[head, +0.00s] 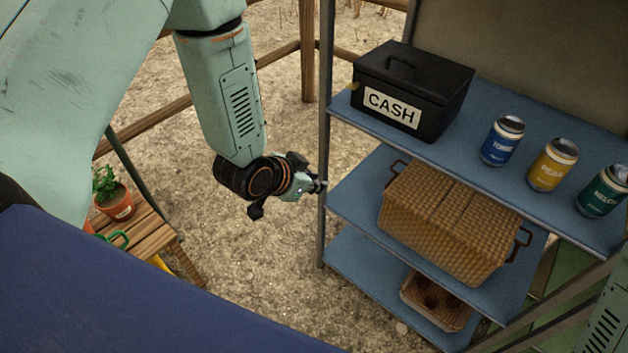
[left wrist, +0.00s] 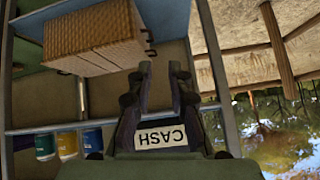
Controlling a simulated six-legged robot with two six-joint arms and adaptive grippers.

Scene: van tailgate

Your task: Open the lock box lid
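The lock box (head: 413,90) is a black metal box with a white CASH label on its front, standing upright on the top blue shelf. Its lid (head: 415,68) is shut and has a dark handle on top. A small brass-coloured piece shows at its left end. In the left wrist view the CASH label (left wrist: 161,137) appears upside down, with the box partly hidden behind my gripper. My left gripper (head: 321,186) is by the shelf's left post, below and left of the box, apart from it. Its fingers (left wrist: 161,70) are parted and empty. My right gripper is out of view.
A blue can (head: 502,143), a yellow can (head: 553,166) and a green can (head: 602,193) stand right of the box. A wicker basket (head: 450,222) fills the middle shelf. The shelf post (head: 323,120) is close to my left gripper.

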